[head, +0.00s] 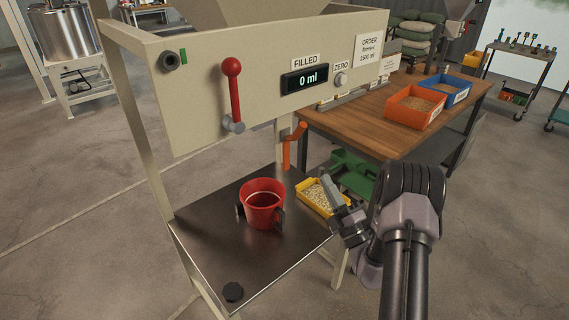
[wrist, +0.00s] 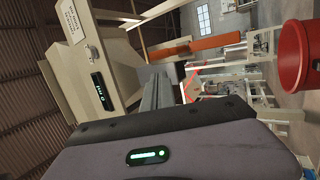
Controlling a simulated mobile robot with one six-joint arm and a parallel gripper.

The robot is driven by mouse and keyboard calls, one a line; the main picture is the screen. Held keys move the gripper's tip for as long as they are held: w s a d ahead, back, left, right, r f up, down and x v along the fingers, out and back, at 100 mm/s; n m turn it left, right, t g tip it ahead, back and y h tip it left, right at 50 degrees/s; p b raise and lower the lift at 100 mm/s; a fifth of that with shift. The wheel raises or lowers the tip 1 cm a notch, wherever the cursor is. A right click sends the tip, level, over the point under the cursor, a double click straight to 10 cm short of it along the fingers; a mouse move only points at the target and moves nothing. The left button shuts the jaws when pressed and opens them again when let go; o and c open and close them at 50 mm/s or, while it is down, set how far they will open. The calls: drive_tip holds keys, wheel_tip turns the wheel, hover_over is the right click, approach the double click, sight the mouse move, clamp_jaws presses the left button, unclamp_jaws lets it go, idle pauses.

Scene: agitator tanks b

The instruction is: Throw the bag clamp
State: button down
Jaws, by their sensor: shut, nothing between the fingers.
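An orange cranked lever (head: 296,145) hangs below the right end of the cream filling machine, beside its post. It is probably the bag clamp's handle, though no label on it is readable. In the wrist view an orange bar (wrist: 215,43) crosses just beyond my fingers. My gripper (head: 326,178) is shut and empty, below and right of the orange lever and in front of the yellow bin. In the wrist view the shut fingers (wrist: 158,88) appear apart from the bar. A red ball-topped lever (head: 232,95) stands upright on the machine's front panel.
A red bucket (head: 262,204) stands on the steel shelf (head: 205,240) below the machine, left of my gripper. A yellow bin of pellets (head: 312,207) lies behind my fingers. A wooden bench (head: 350,130) stands behind. The display (head: 304,80) reads 0 ml.

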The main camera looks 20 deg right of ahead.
drive_tip(key=w+r+p, duration=0.1)
drive_tip(key=r+p, duration=0.1)
drive_tip(key=p, duration=0.7)
approach(296, 132)
drive_tip(key=x, duration=0.6)
drive_tip(key=shift+s+d+r, duration=0.2)
drive_tip(key=shift+d+r, duration=0.1)
drive_tip(key=shift+d, duration=0.5)
